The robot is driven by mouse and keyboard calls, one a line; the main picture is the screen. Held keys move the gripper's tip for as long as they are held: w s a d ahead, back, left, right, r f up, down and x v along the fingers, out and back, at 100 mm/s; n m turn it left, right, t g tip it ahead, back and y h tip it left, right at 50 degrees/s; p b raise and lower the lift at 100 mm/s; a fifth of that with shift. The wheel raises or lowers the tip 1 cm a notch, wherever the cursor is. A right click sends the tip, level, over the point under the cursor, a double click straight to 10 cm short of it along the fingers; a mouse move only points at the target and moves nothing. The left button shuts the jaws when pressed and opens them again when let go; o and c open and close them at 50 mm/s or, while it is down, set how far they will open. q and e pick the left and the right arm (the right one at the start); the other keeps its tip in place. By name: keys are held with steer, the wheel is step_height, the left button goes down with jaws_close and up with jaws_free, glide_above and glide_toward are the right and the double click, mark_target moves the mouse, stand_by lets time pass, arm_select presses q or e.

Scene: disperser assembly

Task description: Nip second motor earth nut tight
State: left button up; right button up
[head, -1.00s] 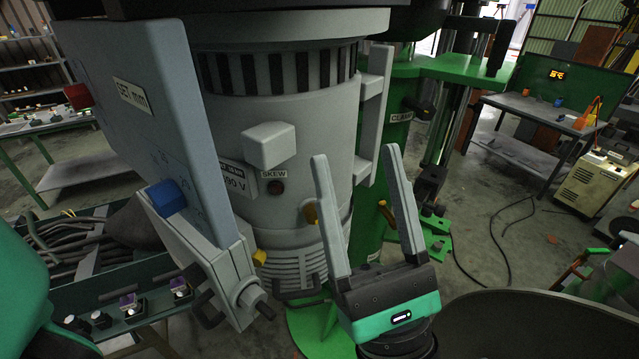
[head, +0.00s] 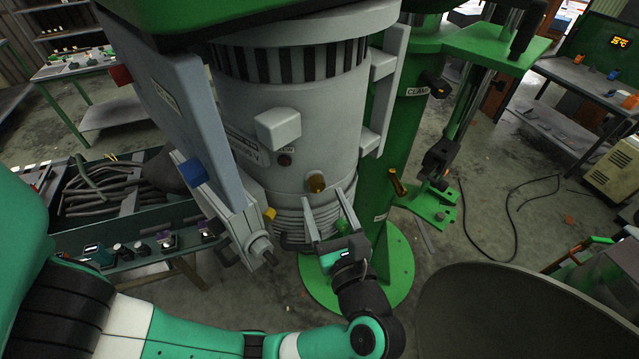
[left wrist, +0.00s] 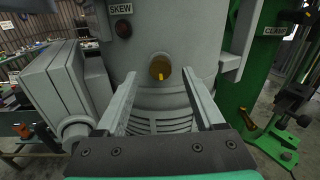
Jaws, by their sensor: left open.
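The grey motor housing (head: 300,140) stands upright in the middle of the head view. A round brass fitting (head: 316,182) sticks out of its lower front. In the left wrist view the same brass fitting (left wrist: 160,67) carries a yellow mark and shows between the fingertips, farther off. My left gripper (head: 325,206) is open and empty, just below the fitting in the head view and pointing at the motor. I cannot make out touch with it. No earth nut can be told apart for certain. My right gripper is not in view.
A green column (head: 395,150) stands close on the right. A large dark bowl (head: 520,315) fills the lower right. A tray of hoses (head: 100,245) lies left.

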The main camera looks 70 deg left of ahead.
mark_target(318, 187)
arm_select(q)
steer(key=shift+w+a, duration=0.15)
steer(key=shift+a, duration=1.75)
jaws_close()
